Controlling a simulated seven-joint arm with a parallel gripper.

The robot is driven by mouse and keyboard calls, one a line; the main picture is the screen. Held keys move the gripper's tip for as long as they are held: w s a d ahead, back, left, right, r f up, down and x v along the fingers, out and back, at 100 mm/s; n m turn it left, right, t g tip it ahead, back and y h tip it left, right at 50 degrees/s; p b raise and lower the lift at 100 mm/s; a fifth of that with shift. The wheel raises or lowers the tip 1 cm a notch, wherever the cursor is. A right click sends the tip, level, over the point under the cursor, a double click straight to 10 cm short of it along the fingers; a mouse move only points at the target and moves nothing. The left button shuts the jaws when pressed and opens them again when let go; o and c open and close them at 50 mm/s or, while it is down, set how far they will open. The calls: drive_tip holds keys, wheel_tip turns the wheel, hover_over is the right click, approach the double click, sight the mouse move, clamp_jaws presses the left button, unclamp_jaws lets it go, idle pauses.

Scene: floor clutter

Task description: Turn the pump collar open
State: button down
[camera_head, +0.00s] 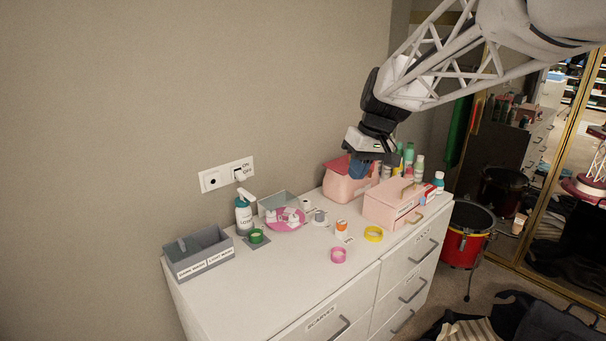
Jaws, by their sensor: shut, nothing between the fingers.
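The pump bottle (243,215) stands upright on the white dresser top near the wall. It has a teal and white body with a label and a white pump head (246,195) on top. The collar under the pump head is too small to tell whether it is open or closed. My gripper (360,174) is shut and empty. It is above the back right part of the dresser, in front of the pink boxes and well to the right of the pump bottle.
A grey divided caddy (198,254) stands left of the bottle, and a green cup (256,236) is close in front. A pink plate (285,219) is to the right. Pink boxes (393,203) and several bottles crowd the right end.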

drive_tip(key=w+a+f+n+g+y, duration=0.1)
drive_tip(key=w+a+f, duration=0.4)
drive_tip(key=w, duration=0.6)
drive_tip(key=w+a+f+n+g+y, duration=0.1)
drive_tip(key=w+a+f+n, duration=0.3)
drive_tip(key=w+a, duration=0.5)
drive_tip(key=w+a+f+n+g+y, duration=0.1)
drive_tip(key=w+a+f, duration=0.4)
drive_tip(key=w, duration=0.9)
drive_tip(key=shift+a+f+n+y, duration=0.35)
drive_tip(key=shift+a+n, duration=0.45)
drive_tip(key=shift+a, duration=0.4)
drive_tip(key=s+a+f, duration=0.5)
drive_tip(key=a+f, duration=0.2)
drive_tip(key=f, duration=0.1)
drive_tip(key=shift+s+a, duration=0.3)
drive_tip(key=shift+s, duration=0.05)
